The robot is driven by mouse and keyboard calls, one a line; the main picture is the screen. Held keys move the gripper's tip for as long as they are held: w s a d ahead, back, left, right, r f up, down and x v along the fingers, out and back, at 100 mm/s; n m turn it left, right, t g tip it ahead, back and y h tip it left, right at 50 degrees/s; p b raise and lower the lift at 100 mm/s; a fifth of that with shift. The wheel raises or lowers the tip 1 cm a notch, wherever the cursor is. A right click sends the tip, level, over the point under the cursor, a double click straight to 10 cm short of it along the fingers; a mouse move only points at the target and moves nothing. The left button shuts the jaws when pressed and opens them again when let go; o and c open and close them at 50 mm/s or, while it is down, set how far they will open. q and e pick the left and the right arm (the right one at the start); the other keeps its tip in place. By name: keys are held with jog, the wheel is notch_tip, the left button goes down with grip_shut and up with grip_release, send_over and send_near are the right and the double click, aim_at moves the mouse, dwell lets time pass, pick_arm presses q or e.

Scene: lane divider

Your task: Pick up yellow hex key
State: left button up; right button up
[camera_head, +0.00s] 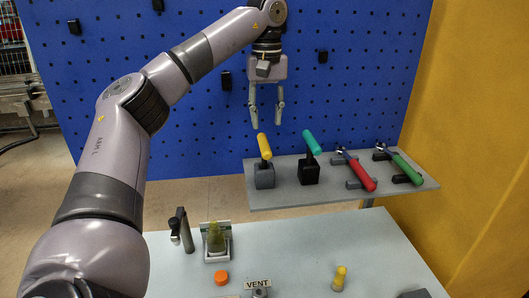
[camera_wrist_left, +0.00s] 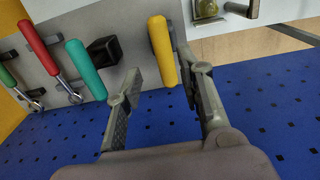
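The yellow hex key (camera_head: 264,146) stands tilted in a dark block holder (camera_head: 264,176) at the left end of the grey shelf (camera_head: 340,196). My left gripper (camera_head: 267,126) is open and empty, with its fingers pointing down just above the yellow handle in the head view. In the left wrist view the yellow handle (camera_wrist_left: 161,50) lies ahead of my left gripper (camera_wrist_left: 160,72), in line with the gap between the fingers and close to the right finger. I cannot tell whether they touch. My right gripper is not in view.
A teal-handled tool (camera_head: 312,142) stands in a black block beside it. Red-handled (camera_head: 362,174) and green-handled (camera_head: 407,168) tools lie on shelf rests farther right. A blue pegboard (camera_head: 350,90) rises behind. The lower table holds an orange cap (camera_head: 221,277) and a yellow knob (camera_head: 340,278).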

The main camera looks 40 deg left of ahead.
aim_at(266, 142)
pick_arm(q)
jog(key=f, duration=0.2)
jog(key=f+b, duration=0.1)
jog(key=f, duration=0.3)
jog(key=shift+w+a+f, duration=0.2)
jog(key=shift+a+f, duration=0.05)
jog(key=shift+a, duration=0.05)
jog(key=shift+f, duration=0.3)
jog(key=f, duration=0.1)
jog(key=f+p, duration=0.1)
jog(key=f, duration=0.1)
jog(key=f+p, duration=0.1)
jog(key=shift+s+a+f, duration=0.1)
jog(key=shift+a+f, duration=0.2)
jog(key=shift+f, duration=0.25)
jog(key=shift+d, duration=0.1)
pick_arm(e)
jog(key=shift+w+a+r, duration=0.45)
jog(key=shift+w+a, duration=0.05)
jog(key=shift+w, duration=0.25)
pick_arm(q)
jog(key=shift+c, duration=0.6)
jog(key=shift+c, duration=0.6)
grip_shut()
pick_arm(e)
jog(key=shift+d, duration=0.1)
